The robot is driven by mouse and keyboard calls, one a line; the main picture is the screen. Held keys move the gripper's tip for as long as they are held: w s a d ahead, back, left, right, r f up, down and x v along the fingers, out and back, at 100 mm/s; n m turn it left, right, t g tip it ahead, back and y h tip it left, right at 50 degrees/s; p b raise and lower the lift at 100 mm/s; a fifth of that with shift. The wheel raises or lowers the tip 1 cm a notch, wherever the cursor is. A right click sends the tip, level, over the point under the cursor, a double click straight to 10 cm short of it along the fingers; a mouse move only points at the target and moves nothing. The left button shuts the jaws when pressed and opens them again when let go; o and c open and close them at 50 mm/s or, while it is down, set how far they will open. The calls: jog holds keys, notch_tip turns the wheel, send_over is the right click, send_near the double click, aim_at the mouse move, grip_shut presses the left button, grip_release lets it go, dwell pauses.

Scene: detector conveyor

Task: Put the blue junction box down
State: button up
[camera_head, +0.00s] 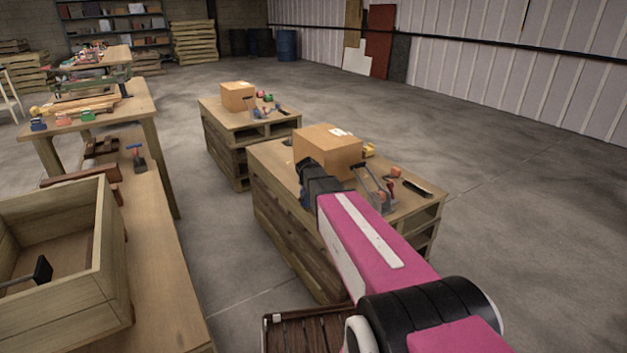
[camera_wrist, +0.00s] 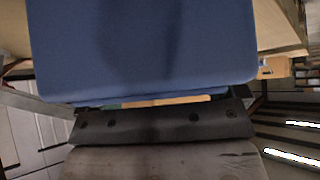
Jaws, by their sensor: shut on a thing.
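The blue junction box (camera_wrist: 140,48) fills the upper part of the wrist view as a smooth, flat blue face. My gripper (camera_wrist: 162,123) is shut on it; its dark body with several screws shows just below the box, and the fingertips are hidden. In the head view my pink arm reaches forward, with its dark end (camera_head: 318,182) at the near left edge of the nearer pallet-stack table (camera_head: 273,160). The box cannot be made out clearly there. I cannot tell whether it touches any surface.
A cardboard carton (camera_head: 327,152) stands on the nearer pallet stack, beside a wire-framed item (camera_head: 374,186) and a dark flat tool (camera_head: 416,188). A second pallet stack (camera_head: 225,120) bears another carton (camera_head: 238,96). A workbench (camera_head: 160,260) with a wooden crate (camera_head: 108,265) is at left. Open floor (camera_head: 510,220) lies right.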

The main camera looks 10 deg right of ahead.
jog(key=o, duration=1.4)
